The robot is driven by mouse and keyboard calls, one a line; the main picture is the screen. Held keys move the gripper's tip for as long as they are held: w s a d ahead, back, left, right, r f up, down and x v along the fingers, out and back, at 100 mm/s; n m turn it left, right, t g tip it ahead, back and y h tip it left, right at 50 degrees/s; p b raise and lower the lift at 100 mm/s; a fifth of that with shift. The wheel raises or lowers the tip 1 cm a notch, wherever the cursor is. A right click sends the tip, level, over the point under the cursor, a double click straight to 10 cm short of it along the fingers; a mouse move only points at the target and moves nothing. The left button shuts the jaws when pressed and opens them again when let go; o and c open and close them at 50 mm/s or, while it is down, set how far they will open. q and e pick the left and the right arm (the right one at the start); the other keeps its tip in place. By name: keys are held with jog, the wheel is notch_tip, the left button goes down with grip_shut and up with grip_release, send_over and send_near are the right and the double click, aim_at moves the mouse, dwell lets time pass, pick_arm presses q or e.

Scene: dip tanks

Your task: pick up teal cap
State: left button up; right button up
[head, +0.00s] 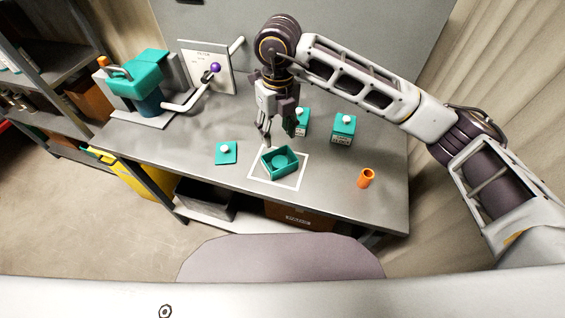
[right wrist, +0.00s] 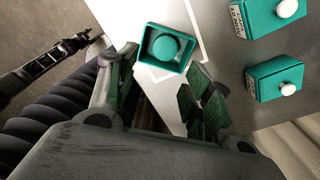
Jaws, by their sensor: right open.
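A flat square teal cap with a white knob (head: 226,153) lies on the grey table, left of an open teal box (head: 280,161). The cap does not show in the right wrist view. The open box stands inside a white square outline, and a round teal shape lies in it; it also shows in the right wrist view (right wrist: 167,47). My right gripper (head: 279,133) is open and empty above the table, behind the open box and to the right of the cap. Its spread fingers (right wrist: 162,88) show in the right wrist view. My left gripper is not in the head view; a dark arm part shows at the wrist view's left.
Two teal boxes with white knobs stand behind right, one (head: 302,122) close beside my right gripper, the other (head: 343,130) farther right. An orange cup (head: 366,178) stands at the front right. A teal machine (head: 138,75) and a panel with a purple knob (head: 207,68) are at the left.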

jog(key=shift+w+d+r, duration=0.1)
jog(key=shift+w+d, duration=0.1)
jog(key=shift+d, duration=0.2)
send_over(280, 162)
jog(key=f, duration=0.8)
jog(key=shift+w+f+p, duration=0.2)
jog(key=shift+f+p, duration=0.05)
jog(key=shift+p, duration=0.15)
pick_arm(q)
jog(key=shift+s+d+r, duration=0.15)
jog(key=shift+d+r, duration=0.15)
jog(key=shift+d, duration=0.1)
pick_arm(e)
jog(key=shift+f, duration=0.15)
jog(key=shift+s+f+p, duration=0.15)
jog(key=shift+f+p, duration=0.4)
jog(key=shift+f, duration=1.6)
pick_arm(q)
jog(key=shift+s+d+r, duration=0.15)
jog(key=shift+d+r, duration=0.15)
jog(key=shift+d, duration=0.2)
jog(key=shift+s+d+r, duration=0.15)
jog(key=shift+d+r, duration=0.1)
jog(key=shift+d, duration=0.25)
pick_arm(e)
jog(key=shift+f, duration=0.45)
